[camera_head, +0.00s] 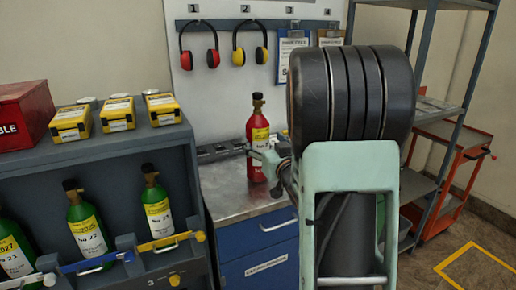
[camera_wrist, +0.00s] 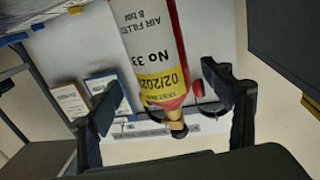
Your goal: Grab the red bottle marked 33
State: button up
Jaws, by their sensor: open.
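The red bottle (camera_head: 257,123) stands upright on the metal counter, with a yellow and white label and a dark valve on top. In the wrist view my gripper (camera_wrist: 160,86) is open, with one finger on each side of the bottle. Gaps show beside the bottle, and I see no clear contact.
Green bottles (camera_head: 156,205) sit in a grey rack (camera_head: 120,172) at left, with yellow boxes (camera_head: 117,114) on top. Red and yellow ear defenders (camera_head: 213,58) hang on the wall panel. A shelf (camera_head: 430,190) and an orange cart (camera_head: 455,170) stand at right.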

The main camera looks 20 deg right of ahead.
jog(key=shift+w+d, duration=0.15)
jog(key=shift+w, duration=2.65)
jog(key=c, duration=2)
jog(key=shift+r, duration=0.3)
grip_shut()
